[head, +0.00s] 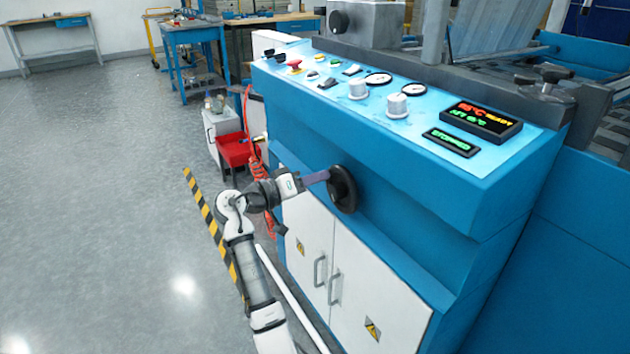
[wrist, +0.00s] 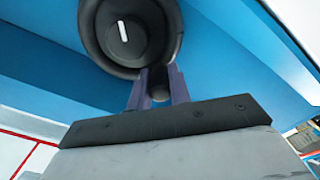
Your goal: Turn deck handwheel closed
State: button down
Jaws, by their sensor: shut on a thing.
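The black deck handwheel (head: 343,190) stands out from the blue front panel of the machine, above the white cabinet doors. In the wrist view the handwheel (wrist: 126,36) shows a dark round face with a white mark at its hub, the mark close to upright in the picture. My gripper (head: 325,176) reaches it from the left in the head view. In the wrist view the purple fingers of my gripper (wrist: 158,82) are shut on the handwheel at its lower rim. The exact contact between the fingertips is partly hidden.
The control panel (head: 478,163) above has knobs, buttons and a lit display (head: 481,121). White cabinet doors (head: 330,270) with handles are below. A red bin (head: 234,150) and red hose (head: 254,130) are left of the machine. Grey floor (head: 110,200) is open at left.

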jog(key=c, duration=1.3)
grip_release()
jog(key=v, duration=1.3)
jog(key=shift+s+a, duration=0.3)
